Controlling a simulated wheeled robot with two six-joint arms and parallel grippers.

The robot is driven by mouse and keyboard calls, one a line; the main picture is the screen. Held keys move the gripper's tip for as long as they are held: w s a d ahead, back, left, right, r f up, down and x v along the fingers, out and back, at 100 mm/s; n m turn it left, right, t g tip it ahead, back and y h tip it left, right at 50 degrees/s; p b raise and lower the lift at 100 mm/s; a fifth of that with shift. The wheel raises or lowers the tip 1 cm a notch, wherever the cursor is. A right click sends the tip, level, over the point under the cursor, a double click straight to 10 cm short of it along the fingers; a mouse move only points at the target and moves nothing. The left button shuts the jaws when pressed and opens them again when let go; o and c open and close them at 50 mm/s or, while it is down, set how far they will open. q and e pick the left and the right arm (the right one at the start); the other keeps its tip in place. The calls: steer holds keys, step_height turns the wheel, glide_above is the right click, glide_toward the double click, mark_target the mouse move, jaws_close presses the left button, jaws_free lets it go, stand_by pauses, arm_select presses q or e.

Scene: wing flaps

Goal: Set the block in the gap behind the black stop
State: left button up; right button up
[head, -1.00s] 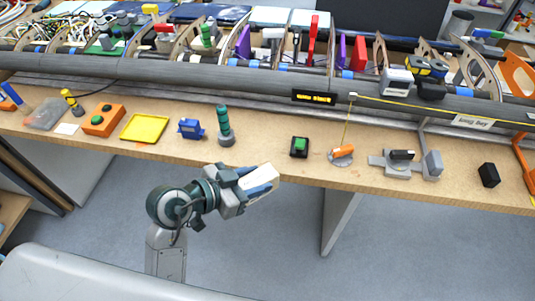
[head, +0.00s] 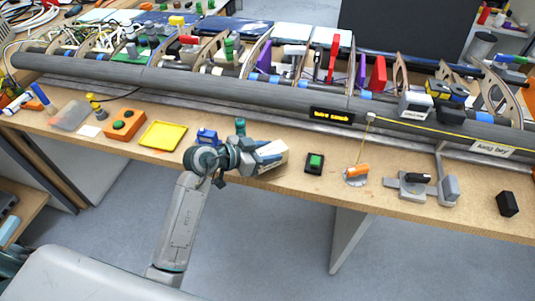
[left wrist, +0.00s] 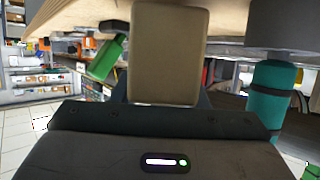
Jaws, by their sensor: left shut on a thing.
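My left gripper (head: 262,154) is shut on a pale beige block (head: 272,160), held at the bench's front part, left of the green-button box. The block (left wrist: 168,55) fills the upper middle of the left wrist view, tilted in the head view. Whether it touches the bench cannot be told. A grey fixture (head: 400,182) with a black piece (head: 416,177) on it and a grey upright block (head: 450,188) at its right side stands at the bench's right. Which of the two is the black stop is unclear. My right gripper is not in view.
A wing frame with a long grey spar (head: 250,92) runs along the back. Green-button box (head: 314,163) and orange-handled dial (head: 356,173) stand between gripper and fixture. A teal post (head: 240,128), blue item (head: 206,136) and yellow tray (head: 163,135) stand near my left arm.

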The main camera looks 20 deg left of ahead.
arm_select(q)
steer(key=shift+f, duration=0.75)
steer(key=o, duration=1.1)
steer(key=shift+f, duration=0.1)
steer(key=shift+c, duration=0.2)
